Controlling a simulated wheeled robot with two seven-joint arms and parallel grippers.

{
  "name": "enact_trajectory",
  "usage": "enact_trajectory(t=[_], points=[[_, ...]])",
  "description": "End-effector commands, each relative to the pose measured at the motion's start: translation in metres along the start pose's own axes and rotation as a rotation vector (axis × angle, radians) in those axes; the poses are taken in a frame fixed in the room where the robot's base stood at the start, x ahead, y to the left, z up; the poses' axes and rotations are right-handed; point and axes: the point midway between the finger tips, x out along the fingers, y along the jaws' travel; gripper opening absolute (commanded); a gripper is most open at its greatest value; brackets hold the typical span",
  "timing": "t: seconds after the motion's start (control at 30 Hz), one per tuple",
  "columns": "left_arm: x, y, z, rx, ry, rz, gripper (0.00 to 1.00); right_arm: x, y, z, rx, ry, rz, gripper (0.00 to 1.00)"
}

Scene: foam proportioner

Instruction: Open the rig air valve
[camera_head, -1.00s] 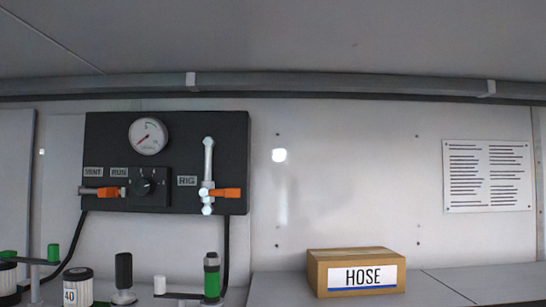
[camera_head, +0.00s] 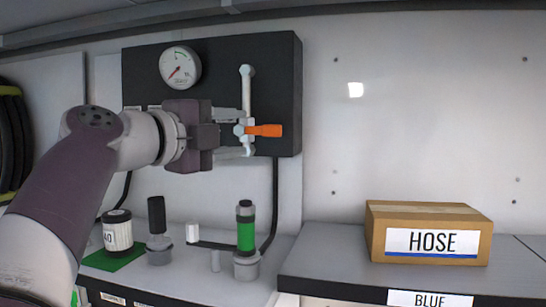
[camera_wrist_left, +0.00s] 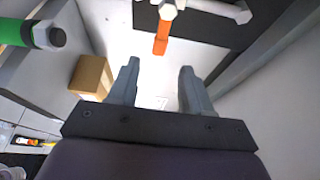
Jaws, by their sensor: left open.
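The rig air valve has an orange lever (camera_head: 263,130) on a vertical silver pipe (camera_head: 247,88) at the right of the black panel (camera_head: 275,75). The lever points right, crosswise to the pipe. My left gripper (camera_head: 240,132) is open and empty, its fingers reaching right at the valve's height, by the pipe. In the left wrist view, the orange lever (camera_wrist_left: 161,38) shows just beyond and between the two fingertips (camera_wrist_left: 159,68), not gripped. The RIG label is hidden behind my gripper. My right gripper is not in view.
A pressure gauge (camera_head: 180,67) sits at the panel's upper left; my gripper covers the panel's lower left. Below are a green-banded cylinder (camera_head: 246,230), a black-handled fitting (camera_head: 157,220) and a white canister (camera_head: 117,235). A HOSE box (camera_head: 430,234) stands right. The wall between is clear.

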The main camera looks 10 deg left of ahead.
Motion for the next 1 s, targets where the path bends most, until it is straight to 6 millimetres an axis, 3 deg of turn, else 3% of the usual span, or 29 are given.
enact_trajectory(t=[0.07, 0.13, 0.33, 0.53, 0.8, 0.83, 0.97, 1.0], points=[[0.023, 0.009, 0.0, -0.001, 0.007, 0.002, 0.49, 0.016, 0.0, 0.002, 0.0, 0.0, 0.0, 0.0], [0.04, -0.009, -0.001, -0.006, 0.007, 0.003, 0.49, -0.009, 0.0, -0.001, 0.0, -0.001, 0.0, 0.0], [0.08, -0.007, -0.001, -0.006, 0.004, 0.004, 0.49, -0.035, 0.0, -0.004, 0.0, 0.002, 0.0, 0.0], [0.098, -0.002, 0.0, -0.003, 0.001, 0.002, 0.49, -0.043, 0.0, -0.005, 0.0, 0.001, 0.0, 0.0], [0.1, 0.0, 0.0, -0.002, 0.0, 0.002, 0.49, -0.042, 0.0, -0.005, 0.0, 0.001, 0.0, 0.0], [0.1, 0.0, 0.0, -0.002, 0.0, 0.002, 0.46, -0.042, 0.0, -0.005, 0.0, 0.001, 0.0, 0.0], [0.099, 0.0, 0.0, -0.002, 0.0, 0.002, 0.03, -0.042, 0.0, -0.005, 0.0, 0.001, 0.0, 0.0], [0.099, 0.0, 0.0, -0.002, 0.0, 0.002, 0.0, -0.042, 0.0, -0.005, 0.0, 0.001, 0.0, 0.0]])
